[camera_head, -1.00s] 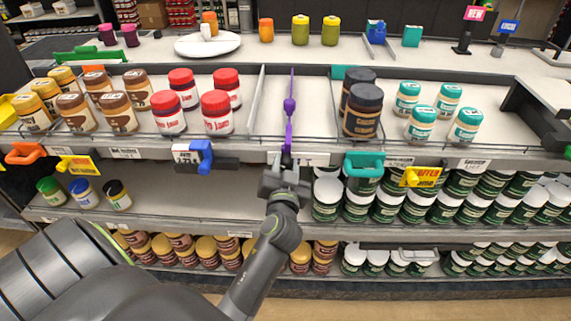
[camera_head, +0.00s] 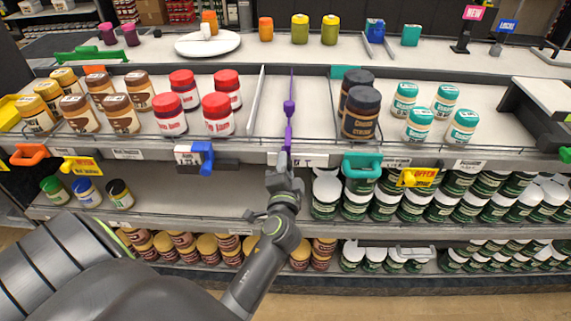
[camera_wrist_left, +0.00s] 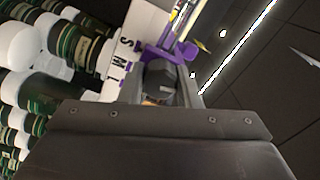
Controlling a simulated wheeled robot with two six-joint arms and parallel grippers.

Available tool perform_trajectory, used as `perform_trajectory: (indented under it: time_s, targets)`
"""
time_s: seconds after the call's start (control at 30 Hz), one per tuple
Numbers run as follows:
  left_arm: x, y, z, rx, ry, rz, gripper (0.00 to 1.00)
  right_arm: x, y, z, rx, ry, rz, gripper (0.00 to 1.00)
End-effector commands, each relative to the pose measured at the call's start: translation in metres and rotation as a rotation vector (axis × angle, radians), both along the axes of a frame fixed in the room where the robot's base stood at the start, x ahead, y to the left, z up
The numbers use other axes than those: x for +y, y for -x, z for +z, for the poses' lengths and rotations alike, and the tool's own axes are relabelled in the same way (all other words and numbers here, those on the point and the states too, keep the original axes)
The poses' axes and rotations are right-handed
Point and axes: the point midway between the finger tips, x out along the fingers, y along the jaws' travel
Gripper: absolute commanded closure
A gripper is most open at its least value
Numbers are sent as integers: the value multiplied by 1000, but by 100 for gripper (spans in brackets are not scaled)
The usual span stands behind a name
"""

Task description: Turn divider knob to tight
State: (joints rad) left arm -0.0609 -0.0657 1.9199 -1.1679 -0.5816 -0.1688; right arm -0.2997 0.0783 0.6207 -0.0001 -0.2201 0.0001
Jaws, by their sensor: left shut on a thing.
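A purple divider (camera_head: 290,107) stands in the upper shelf compartment, its lower end at the shelf's front edge. There a white label (camera_head: 306,160) carries black letters. In the left wrist view the purple part (camera_wrist_left: 172,56) is beside the white label (camera_wrist_left: 122,50), on which the letters S and M can be read. My left gripper (camera_head: 283,158) is at the divider's front end, shut on the divider knob, which the fingers mostly hide. The gripper also shows in the left wrist view (camera_wrist_left: 160,82). My right gripper is not in view.
Red-lidded jars (camera_head: 218,113) stand left of the divider and dark jars (camera_head: 362,112) right of it. A teal clip (camera_head: 362,165) and a blue clip (camera_head: 202,156) flank my gripper on the shelf edge. Green jars (camera_head: 326,198) fill the shelf below right.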

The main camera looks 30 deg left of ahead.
Motion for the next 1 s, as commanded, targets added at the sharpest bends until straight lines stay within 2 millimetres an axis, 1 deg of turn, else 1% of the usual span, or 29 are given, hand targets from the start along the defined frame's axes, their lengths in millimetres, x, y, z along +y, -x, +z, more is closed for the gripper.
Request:
perform_trajectory:
  time_s: [0.3,0.73,0.77,0.9,1.0]
  targets:
    - [0,0,1,39,-70,-1,93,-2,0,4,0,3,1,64]
    - [0,0,1,42,-76,-1,93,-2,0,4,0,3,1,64]
    - [0,0,1,42,-76,-1,67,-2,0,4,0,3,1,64]
    - [0,0,1,43,-74,0,49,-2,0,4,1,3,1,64]
    - [0,0,1,43,-74,0,48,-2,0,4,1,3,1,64]
